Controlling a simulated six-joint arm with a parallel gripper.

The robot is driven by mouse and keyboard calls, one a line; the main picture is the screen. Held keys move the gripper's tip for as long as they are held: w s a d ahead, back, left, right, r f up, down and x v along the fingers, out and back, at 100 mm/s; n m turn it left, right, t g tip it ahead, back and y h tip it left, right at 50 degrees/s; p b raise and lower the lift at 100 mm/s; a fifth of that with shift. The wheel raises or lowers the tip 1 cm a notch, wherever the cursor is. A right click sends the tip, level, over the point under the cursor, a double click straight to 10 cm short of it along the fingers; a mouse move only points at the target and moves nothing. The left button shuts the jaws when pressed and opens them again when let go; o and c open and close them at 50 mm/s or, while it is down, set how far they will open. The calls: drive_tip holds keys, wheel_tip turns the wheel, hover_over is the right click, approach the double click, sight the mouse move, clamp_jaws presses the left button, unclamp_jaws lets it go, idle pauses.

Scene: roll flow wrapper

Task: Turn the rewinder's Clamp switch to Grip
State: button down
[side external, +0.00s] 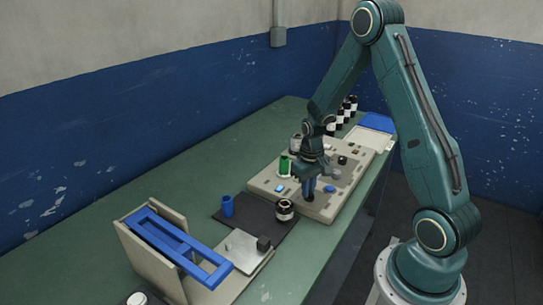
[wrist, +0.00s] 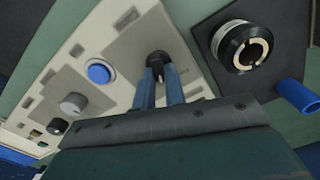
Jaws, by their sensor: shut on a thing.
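The beige rewinder panel (side external: 266,187) lies on the green bench, with knobs and buttons on top. My gripper (side external: 309,196) points down over its near part. In the wrist view my gripper's two blue fingers (wrist: 159,72) are closed around a small black knob (wrist: 157,58) on a grey plate, which I take as the Clamp switch. Its label and pointer cannot be read, so its setting cannot be told. In the side view the knob is hidden by the fingers. A blue button (wrist: 100,72) sits beside it on the panel.
A grey knob (wrist: 73,103) and another black knob (wrist: 57,126) are farther along the panel. A dark mat holds a black-and-white roll (side external: 285,210) and a blue cylinder (side external: 227,206). A blue frame (side external: 174,240) stands at the near left. The bench's left side is clear.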

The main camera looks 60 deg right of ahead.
drive_tip(key=shift+m, duration=0.8)
drive_tip(key=c, duration=1.5)
unclamp_jaws()
drive_tip(key=shift+o, duration=0.2)
drive_tip(key=shift+r, duration=0.15)
wheel_tip(320, 180, up, 14)
drive_tip(key=shift+f, duration=0.2)
